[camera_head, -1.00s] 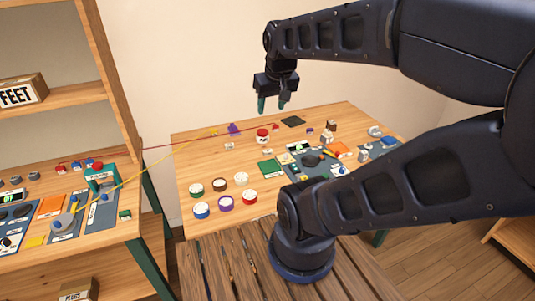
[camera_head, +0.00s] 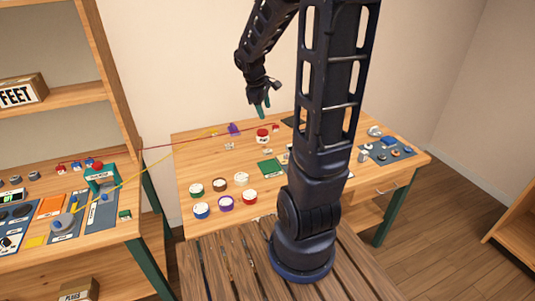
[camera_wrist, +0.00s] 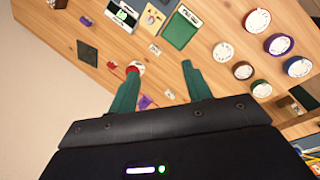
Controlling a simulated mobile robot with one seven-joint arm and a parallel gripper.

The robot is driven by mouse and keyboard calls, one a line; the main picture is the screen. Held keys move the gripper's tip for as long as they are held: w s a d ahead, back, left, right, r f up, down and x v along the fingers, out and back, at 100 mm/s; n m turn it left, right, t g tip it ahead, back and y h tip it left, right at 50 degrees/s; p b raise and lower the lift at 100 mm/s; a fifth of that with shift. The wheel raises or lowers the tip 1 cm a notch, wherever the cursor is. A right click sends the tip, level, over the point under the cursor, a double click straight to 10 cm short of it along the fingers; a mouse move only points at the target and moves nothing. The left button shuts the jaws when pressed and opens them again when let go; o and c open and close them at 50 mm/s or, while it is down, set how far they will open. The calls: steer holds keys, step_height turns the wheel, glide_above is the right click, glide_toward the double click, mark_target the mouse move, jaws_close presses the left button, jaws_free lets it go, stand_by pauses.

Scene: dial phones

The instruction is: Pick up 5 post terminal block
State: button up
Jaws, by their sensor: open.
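My gripper (camera_head: 261,109) hangs above the back of the wooden table, fingers pointing down, open and empty. In the wrist view its two green fingers (camera_wrist: 160,72) stand apart, with bare tabletop between them. I cannot tell for sure which thing is the 5 post terminal block. A small pale piece (camera_head: 229,146) lies on the table left of the gripper; a small white piece (camera_wrist: 170,93) shows in the wrist view below the gap between the fingers. Another small white piece (camera_wrist: 154,49) lies near the green board (camera_wrist: 182,28). None touches the fingers.
A red-topped spool (camera_head: 263,136) and a purple piece (camera_head: 234,129) stand near the gripper. Several coloured spools (camera_head: 226,203) fill the front left. A red cord (camera_head: 205,139) crosses the back. My arm hides the table's middle right.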

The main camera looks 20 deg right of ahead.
steer(key=w+d+f+n+g+h, duration=0.1)
steer(key=w+f+n, duration=0.5)
steer(key=f, duration=0.4)
steer(key=n, duration=0.2)
glide_toward(267, 150)
steer(key=f, duration=0.1)
steer(key=d+f, duration=0.1)
steer(key=f, duration=0.1)
steer(key=shift+s+d+f+g, duration=0.15)
steer(key=shift+s+d+g, duration=0.1)
steer(key=shift+d+g, duration=0.1)
steer(key=shift+w+x, duration=0.15)
steer(key=shift+x, duration=1.15)
steer(key=shift+w+x, duration=0.2)
steer(key=shift+x, duration=1.05)
steer(key=shift+a, duration=0.15)
steer(key=c, duration=1.1)
